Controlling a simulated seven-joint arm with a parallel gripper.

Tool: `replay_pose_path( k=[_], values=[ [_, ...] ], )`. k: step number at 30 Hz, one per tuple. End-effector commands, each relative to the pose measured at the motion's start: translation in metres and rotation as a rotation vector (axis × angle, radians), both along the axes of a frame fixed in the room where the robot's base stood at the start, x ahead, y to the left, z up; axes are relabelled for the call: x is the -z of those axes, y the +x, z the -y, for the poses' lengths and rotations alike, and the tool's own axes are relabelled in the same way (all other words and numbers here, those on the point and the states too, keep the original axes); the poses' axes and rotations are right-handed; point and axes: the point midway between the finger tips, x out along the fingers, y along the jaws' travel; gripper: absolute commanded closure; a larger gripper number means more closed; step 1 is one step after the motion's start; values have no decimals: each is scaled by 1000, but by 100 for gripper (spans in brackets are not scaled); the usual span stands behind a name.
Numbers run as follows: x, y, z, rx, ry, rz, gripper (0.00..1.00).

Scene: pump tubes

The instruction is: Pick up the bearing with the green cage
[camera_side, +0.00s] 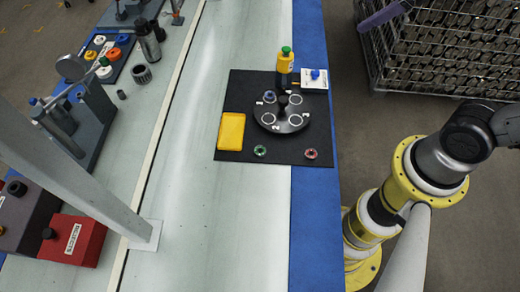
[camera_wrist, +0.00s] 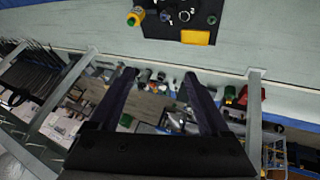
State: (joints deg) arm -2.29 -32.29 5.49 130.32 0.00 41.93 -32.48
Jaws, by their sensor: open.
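The bearing with the green cage (camera_side: 260,151) lies flat on the black mat (camera_side: 235,100), just right of the yellow tray (camera_side: 231,131). A bearing with a red cage (camera_side: 311,154) lies to its right near the mat's edge.
A round dark turntable (camera_side: 281,121) with a central knob and ringed positions stands on the mat. A yellow bottle with a green cap (camera_side: 285,62) and a white box with a blue knob (camera_side: 316,78) stand behind.

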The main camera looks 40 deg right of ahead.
Motion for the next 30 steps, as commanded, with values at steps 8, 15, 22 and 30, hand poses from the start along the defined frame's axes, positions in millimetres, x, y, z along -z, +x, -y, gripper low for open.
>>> replay_pose_path(
  k=[8, 15, 22, 30],
  values=[
    [44, 99, -39, -363, -171, -93, 19],
    [136, 159, -91, -654, -271, -215, 19],
    [251, 167, -137, -844, -306, -375, 19],
    [330, 132, -156, -925, -310, -536, 19]
  ],
)
